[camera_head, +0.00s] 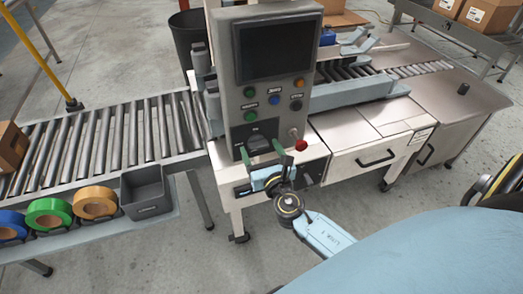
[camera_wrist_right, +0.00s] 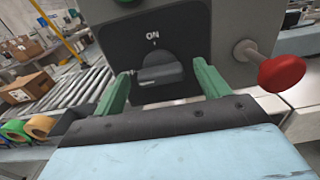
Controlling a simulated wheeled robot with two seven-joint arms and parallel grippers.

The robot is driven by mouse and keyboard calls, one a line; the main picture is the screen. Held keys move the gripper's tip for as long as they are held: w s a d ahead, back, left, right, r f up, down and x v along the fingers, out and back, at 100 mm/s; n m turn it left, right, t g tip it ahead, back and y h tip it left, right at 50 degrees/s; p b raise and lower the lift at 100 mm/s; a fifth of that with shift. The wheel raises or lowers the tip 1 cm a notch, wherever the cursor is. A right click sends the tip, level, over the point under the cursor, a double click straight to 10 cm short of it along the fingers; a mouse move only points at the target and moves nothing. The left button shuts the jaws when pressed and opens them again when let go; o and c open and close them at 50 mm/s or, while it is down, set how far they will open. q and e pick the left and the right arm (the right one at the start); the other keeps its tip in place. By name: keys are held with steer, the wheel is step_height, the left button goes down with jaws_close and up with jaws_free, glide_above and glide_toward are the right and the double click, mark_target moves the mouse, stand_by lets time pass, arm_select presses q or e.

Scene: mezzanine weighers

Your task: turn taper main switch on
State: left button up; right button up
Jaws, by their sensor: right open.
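The taper control box (camera_head: 277,65) stands upright in the middle of the head view, with a dark screen and coloured buttons. Its main switch (camera_head: 258,144) is a dark rotary knob low on the front. In the right wrist view, the knob (camera_wrist_right: 160,72) sits on a black plate below the white word ON, and its grip looks roughly crosswise. My right gripper (camera_head: 263,155) is open, with its green fingers on either side of the knob. No finger clearly touches it; the exact depth is hard to tell. My left gripper is not in view.
A red knob (camera_wrist_right: 281,72) sticks out right of the switch, near the right finger. A roller conveyor (camera_head: 110,140) with tape rolls (camera_head: 95,202) and a grey bin (camera_head: 146,190) lies left. A drawer unit (camera_head: 370,158) stands right.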

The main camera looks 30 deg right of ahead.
steer(key=shift+c, duration=0.2)
steer(key=c, duration=0.9)
steer(key=shift+c, duration=0.2)
